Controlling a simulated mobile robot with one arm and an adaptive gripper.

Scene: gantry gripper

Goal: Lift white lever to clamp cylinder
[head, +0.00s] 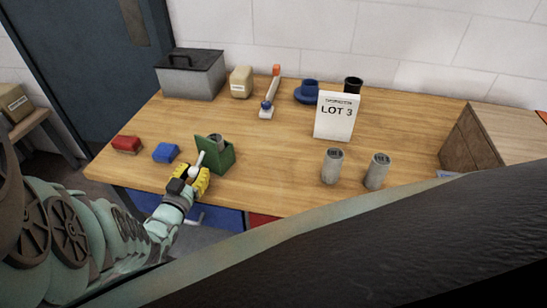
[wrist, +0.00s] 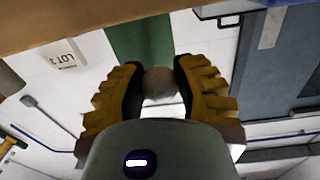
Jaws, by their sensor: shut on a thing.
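The green clamp fixture (head: 219,155) stands near the front left of the wooden table. A grey cylinder (head: 217,141) sits upright in it, its lower part hidden by the green wall. The white lever (head: 197,165) rises at a tilt along the left front of the fixture. My gripper (head: 191,179) is at the lever's lower end. In the wrist view, its yellow fingers (wrist: 161,86) are shut on the lever's round knob (wrist: 159,84), with the green fixture (wrist: 140,40) just beyond. The wrist view does not show the cylinder in the fixture.
A blue block (head: 166,153) and a red block (head: 126,144) lie left of the fixture. Two grey cylinders, one here (head: 332,166) and one here (head: 376,171), stand at the right. A LOT 3 sign (head: 337,116) stands behind them. The table's middle is clear.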

